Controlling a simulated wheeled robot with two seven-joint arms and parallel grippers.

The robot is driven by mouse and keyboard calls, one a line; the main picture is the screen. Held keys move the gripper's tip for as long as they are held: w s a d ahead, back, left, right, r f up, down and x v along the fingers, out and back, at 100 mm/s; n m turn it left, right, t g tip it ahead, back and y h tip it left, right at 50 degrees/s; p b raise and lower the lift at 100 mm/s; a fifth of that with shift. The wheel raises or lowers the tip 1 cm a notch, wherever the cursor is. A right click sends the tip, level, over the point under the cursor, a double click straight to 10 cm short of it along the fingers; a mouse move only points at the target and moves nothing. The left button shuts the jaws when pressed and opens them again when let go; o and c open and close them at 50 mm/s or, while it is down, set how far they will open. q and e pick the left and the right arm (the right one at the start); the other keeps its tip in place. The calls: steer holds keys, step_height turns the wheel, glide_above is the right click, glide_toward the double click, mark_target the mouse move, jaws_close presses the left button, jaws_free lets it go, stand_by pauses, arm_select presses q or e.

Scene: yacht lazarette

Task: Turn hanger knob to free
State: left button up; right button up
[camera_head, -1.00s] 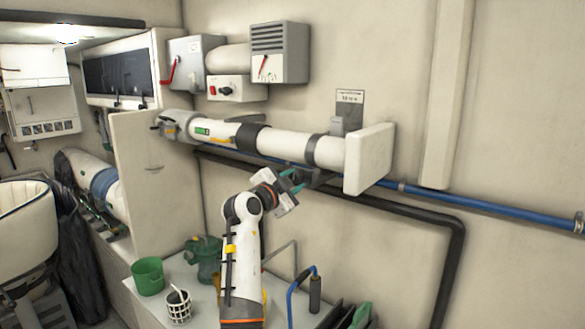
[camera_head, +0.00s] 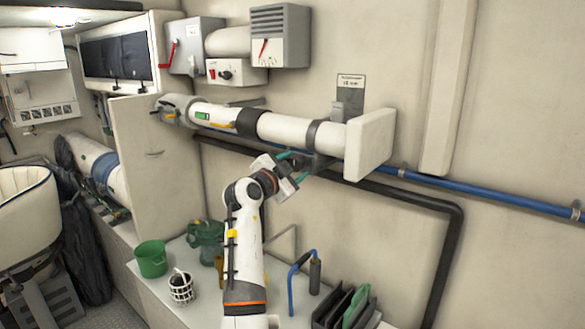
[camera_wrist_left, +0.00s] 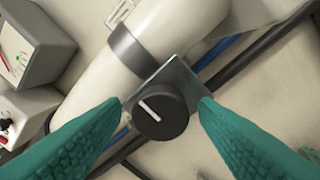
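A round black knob (camera_wrist_left: 161,112) with a white pointer line sits on a grey metal bracket (camera_wrist_left: 180,78) in the left wrist view. The line runs from upper left to lower right. The bracket is beside a white pipe (camera_wrist_left: 160,35) with a dark clamp band. In the head view the white pipe (camera_head: 285,128) runs along the wall, and the knob cannot be made out. My left gripper (camera_head: 295,167) is just below the pipe. It is open, and its teal fingertips (camera_wrist_left: 162,104) lie on either side of the knob, without clear contact. My right gripper is not in view.
A blue pipe (camera_head: 480,192) and a black hose (camera_head: 400,195) run along the wall behind. A white end box (camera_head: 370,145) stands right of the gripper. Below, the bench holds a green bucket (camera_head: 151,259), a white basket (camera_head: 181,288) and a black rack (camera_head: 340,308).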

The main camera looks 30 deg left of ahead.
arm_select(q)
steer(key=shift+s, duration=0.1)
steer(key=shift+s+f, duration=0.1)
steer(key=shift+s, duration=0.25)
steer(key=s+b, duration=0.3)
steer(key=s, duration=0.8)
steer(key=shift+d, duration=0.2)
